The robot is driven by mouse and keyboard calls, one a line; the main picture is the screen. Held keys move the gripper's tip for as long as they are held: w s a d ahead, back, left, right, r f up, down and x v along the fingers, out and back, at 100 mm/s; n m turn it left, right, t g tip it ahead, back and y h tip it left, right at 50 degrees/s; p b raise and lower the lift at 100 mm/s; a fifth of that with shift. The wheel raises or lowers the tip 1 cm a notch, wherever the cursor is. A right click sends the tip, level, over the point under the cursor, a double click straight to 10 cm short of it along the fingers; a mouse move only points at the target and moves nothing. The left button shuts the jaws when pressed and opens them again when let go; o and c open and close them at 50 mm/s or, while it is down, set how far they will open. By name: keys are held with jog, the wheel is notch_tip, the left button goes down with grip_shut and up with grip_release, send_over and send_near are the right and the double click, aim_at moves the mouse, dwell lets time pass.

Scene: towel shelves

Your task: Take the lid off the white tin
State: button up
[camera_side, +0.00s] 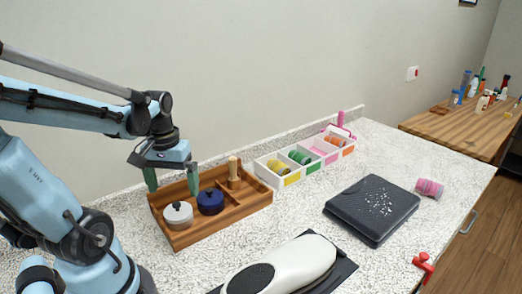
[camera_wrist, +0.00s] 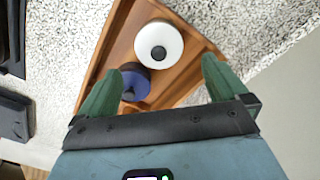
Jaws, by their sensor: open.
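The white tin (camera_side: 178,218) stands upright in the front left of a wooden tray (camera_side: 184,241). Its white lid (camera_wrist: 170,40) is on, with a dark round knob in the middle. A dark blue tin (camera_side: 210,203) with a similar top stands just to its right; in the wrist view it (camera_wrist: 134,84) shows below the white one. My gripper (camera_side: 172,180) is open and empty, pointing down above the tray, with its green fingers wide apart. In the wrist view the white tin lies just beyond my fingertips (camera_wrist: 162,67), between their lines. The fingers appear clear of both tins.
A wooden peg (camera_side: 233,169) stands in the tray's back part, and dividers split the tray. A white compartment box (camera_side: 287,184) with coloured rolls is behind right. A black case (camera_side: 372,208) and a white device (camera_side: 282,268) lie to the right. Speckled counter between them is clear.

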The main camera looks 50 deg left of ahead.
aim_at(176, 203)
jog(key=shift+s+d+f, duration=0.1)
jog(key=shift+f, duration=1.2)
jog(key=shift+d+f, duration=0.1)
jog(key=shift+f, duration=1.15)
jog(key=c, duration=1)
